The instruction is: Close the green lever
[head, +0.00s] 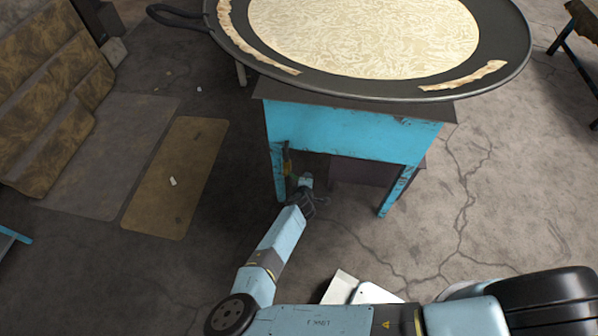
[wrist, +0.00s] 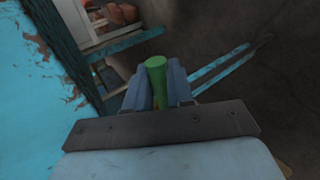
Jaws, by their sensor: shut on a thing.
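The green lever (wrist: 156,66) shows in the wrist view as a short green rod with a rounded end. It stands between the two blue-grey fingers of my gripper (wrist: 158,88), which is shut on it. The fingers hide the lever's lower part, and its base is not clear. In the head view my gripper (head: 306,182) is low beside the left front leg of the blue stand (head: 350,133), under the large pan. I cannot make out the lever clearly in that view. A small yellowish part (head: 287,160) hangs by that leg.
A brown mat (head: 177,180) lies on the floor at left, near stepped brown blocks (head: 50,110).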

